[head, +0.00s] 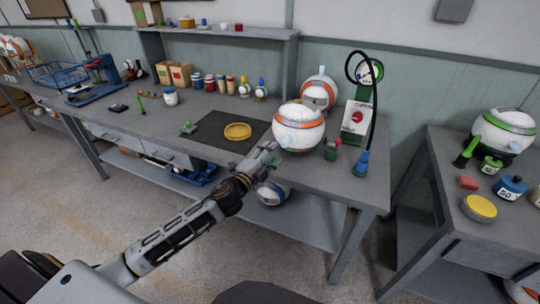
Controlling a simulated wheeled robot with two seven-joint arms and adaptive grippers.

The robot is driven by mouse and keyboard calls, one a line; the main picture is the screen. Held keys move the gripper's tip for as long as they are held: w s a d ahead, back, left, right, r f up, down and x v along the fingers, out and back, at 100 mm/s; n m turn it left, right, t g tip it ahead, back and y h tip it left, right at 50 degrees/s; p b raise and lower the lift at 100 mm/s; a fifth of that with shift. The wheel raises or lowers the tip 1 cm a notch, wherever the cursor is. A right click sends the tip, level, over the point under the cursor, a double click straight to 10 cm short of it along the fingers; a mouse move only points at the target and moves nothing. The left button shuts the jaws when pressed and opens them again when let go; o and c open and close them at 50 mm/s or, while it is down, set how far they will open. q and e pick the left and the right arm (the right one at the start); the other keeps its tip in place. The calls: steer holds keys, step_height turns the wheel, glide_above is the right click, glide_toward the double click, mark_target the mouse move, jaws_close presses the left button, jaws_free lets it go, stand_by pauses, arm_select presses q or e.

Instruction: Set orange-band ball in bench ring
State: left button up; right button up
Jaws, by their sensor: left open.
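A white ball with an orange band (299,129) is at the front of the bench, right of the dark mat. What supports it is hidden. A second white ball with an orange band (321,84) is behind it, partly hidden. A yellow ring or shallow dish (237,132) lies on the dark mat (212,121) with no ball in it; I take it as the bench ring. My left gripper (272,152) is open at the bench's front edge, just lower left of the front ball. I cannot tell whether it touches the ball. My right gripper is not in view.
A pressure station (356,115) with a looping black hose stands behind right. A small red-topped green item (333,149) is right of the ball. Jars and boxes line the bench back. A side table (455,235) holds a green-band ball (503,131).

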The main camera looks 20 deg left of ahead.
arm_select(q)
steer(key=shift+s, duration=0.1)
stand_by(0.5)
steer(key=s+a+f+n+g+y, duration=0.1)
steer(key=s+a+f+n+g, duration=0.2)
steer(key=f, duration=1.1)
steer(key=s+f+n+g+y, duration=0.25)
steer(key=s+f+n, duration=0.2)
steer(key=f, duration=0.95)
steer(key=s+a+f+n+g+y, duration=0.1)
steer(key=s+a+f+n+g, duration=0.25)
steer(key=f, duration=1.05)
steer(key=s+d+f+n+g, duration=0.1)
steer(key=s+f+n+g, duration=0.1)
steer(key=s+f, duration=0.9)
steer(key=s+d+f+n+g, duration=0.1)
steer(key=s+f+g, duration=0.3)
steer(key=s+f, duration=0.8)
steer(key=s+d, duration=0.1)
steer(key=s, duration=0.5)
steer(key=shift+s+f+n+g, duration=0.2)
steer(key=shift+s+n+g, duration=0.1)
steer(key=shift+n, duration=0.1)
